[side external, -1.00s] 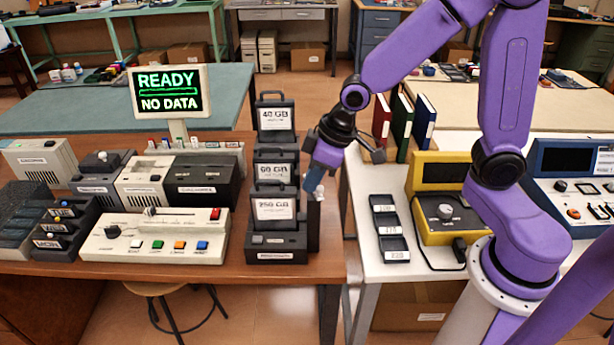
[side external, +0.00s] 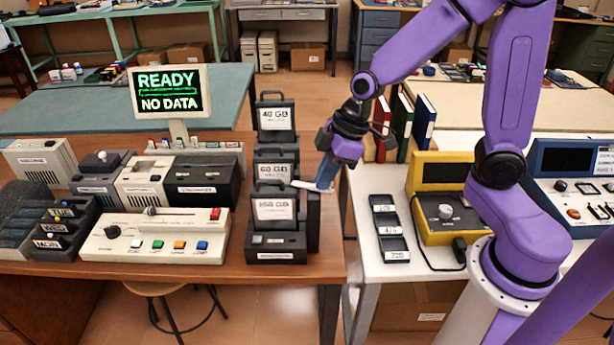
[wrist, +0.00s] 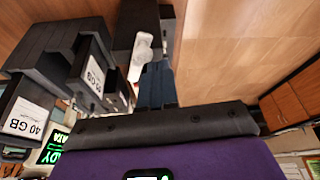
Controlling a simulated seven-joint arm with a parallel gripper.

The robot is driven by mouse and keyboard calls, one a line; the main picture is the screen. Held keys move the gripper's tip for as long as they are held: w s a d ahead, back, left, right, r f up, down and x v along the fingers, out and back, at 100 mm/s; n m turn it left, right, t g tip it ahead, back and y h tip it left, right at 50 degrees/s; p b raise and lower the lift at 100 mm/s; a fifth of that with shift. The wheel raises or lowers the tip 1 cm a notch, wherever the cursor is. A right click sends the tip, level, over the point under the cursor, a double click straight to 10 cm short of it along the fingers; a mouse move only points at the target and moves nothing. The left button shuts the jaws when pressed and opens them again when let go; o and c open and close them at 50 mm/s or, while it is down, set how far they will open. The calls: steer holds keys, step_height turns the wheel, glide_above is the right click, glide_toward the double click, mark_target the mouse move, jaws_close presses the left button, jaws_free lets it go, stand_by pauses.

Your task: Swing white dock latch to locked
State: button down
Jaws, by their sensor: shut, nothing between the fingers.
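The white dock latch (side external: 308,186) lies nearly level at the top of the dark post (side external: 314,215) on the dock's right side, with its left end by the upper part of the 250 GB cartridge (side external: 272,210). The cartridge stands upright in the black dock (side external: 276,247). My gripper (side external: 325,181) is shut and empty, with its blue fingertips at the latch's right end. In the wrist view the fingertips (wrist: 155,72) are right beside the white latch (wrist: 142,50); whether they touch is hard to tell.
The 60 GB (side external: 276,172) and 40 GB (side external: 275,120) cartridges stand behind the dock. The screen (side external: 168,92) reads READY, NO DATA. A white table (side external: 385,275) is across a gap to the right.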

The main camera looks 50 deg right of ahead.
steer(key=shift+d+n, duration=0.1)
steer(key=shift+n, duration=0.2)
steer(key=shift+w, duration=0.1)
steer(key=shift+w+a, duration=0.3)
steer(key=shift+w, duration=0.35)
steer(key=shift+a, duration=0.1)
steer(key=shift+s+a+r, duration=0.1)
steer(key=shift+a, duration=0.15)
step_height(320, 180, up, 10)
steer(key=shift+d, duration=0.15)
stand_by(0.3)
